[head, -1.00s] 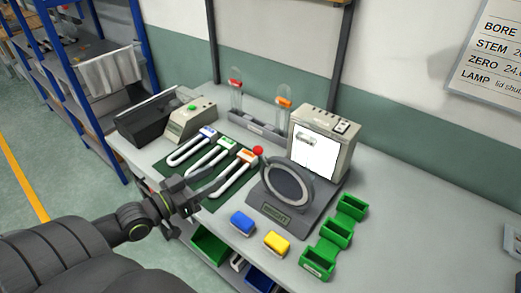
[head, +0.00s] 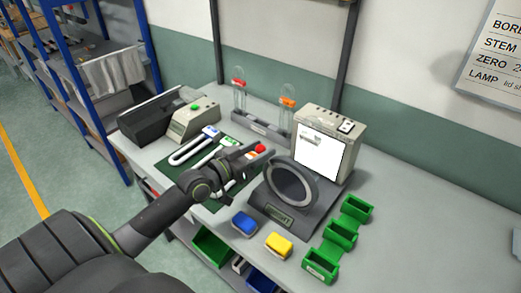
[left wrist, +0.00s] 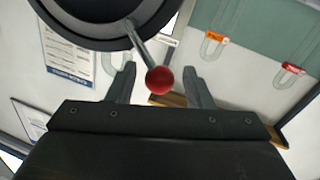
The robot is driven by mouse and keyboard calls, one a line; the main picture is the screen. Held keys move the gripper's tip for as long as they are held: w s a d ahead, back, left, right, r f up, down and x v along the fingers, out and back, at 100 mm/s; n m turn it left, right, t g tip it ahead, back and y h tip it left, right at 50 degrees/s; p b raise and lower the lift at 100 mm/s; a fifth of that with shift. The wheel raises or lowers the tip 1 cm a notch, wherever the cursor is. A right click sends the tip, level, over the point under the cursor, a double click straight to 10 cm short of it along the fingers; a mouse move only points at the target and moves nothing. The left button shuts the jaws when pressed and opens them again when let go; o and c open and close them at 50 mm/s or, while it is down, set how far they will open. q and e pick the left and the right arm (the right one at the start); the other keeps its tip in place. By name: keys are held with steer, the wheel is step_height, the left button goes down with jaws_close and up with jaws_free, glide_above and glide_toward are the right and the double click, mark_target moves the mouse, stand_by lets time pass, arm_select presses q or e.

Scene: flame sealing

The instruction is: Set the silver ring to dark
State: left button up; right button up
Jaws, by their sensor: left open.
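The silver ring (head: 312,188) stands upright on a dark base whose front plate (head: 279,213) seems to read BRIGHT. A lever ending in a red ball (head: 260,148) sticks out from the ring's upper left. My left gripper (head: 255,153) is open at the red ball. In the left wrist view the red ball (left wrist: 159,80) lies between the two open fingers (left wrist: 159,70), with a gap on each side. The ring's dark rim (left wrist: 100,42) shows at the top of that view. My right gripper is not in view.
A lit box (head: 325,150) stands behind the ring. Green bins (head: 340,235), a blue block (head: 244,224) and a yellow block (head: 278,245) lie in front. U-shaped tubes (head: 188,148) rest on a green mat, partly behind my arm. A tube rack (head: 262,130) stands behind.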

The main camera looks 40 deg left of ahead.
arm_select(q)
steer(key=shift+w+d, duration=0.15)
steer(key=shift+w, duration=0.2)
steer(key=shift+c, duration=0.3)
jaws_close()
steer(key=shift+r, duration=0.1)
